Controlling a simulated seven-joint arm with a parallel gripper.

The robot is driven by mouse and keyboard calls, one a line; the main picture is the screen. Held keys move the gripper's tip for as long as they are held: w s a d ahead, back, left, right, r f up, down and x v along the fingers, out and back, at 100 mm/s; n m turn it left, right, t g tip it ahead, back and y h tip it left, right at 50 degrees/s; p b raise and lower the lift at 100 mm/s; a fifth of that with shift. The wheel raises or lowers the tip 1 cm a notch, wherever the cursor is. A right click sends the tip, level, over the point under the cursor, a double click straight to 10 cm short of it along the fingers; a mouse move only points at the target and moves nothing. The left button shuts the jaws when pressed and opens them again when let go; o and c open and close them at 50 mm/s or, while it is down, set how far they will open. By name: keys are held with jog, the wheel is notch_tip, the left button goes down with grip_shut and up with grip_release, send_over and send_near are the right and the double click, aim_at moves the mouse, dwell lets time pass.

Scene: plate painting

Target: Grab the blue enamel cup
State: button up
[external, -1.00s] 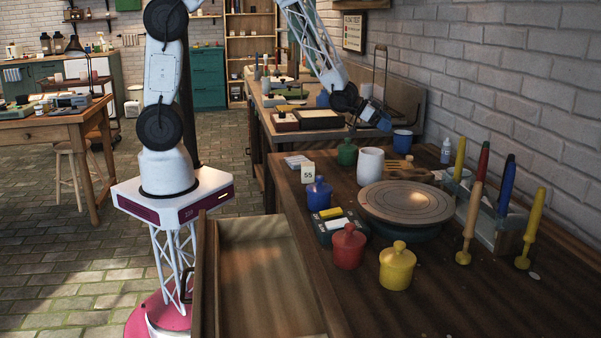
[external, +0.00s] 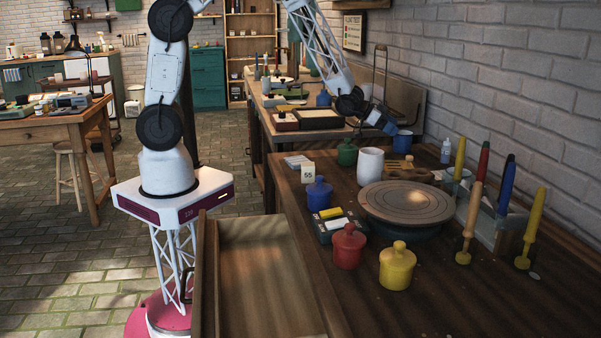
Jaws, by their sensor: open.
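The blue enamel cup (external: 404,144) stands upright at the far part of the dark wooden bench, behind the white mug. My gripper (external: 391,130) is at the upper left of the cup, tilted down towards it. The gripper is open, with nothing seen held in it. The fingertips are small and partly lost against the cup, so I cannot tell whether they touch it or lie around its rim.
The white mug (external: 370,165), green jar (external: 347,153) and a wooden block (external: 401,173) are close by. A banding wheel (external: 408,203), blue jar (external: 319,195), red jar (external: 348,247) and yellow jar (external: 397,267) stand nearer. A drawer (external: 262,285) is open at the front.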

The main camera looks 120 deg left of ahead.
aim_at(403, 132)
jog(key=shift+w, duration=0.1)
jog(key=shift+x, duration=2.5)
jog(key=c, duration=1)
jog(key=shift+a+r, duration=0.1)
jog(key=shift+r, duration=0.15)
jog(key=s+d+r, duration=0.4)
jog(key=s+d, duration=0.6)
jog(key=s, duration=0.2)
jog(key=shift+d+r, duration=0.2)
jog(key=shift+d, duration=0.05)
dwell(2.0)
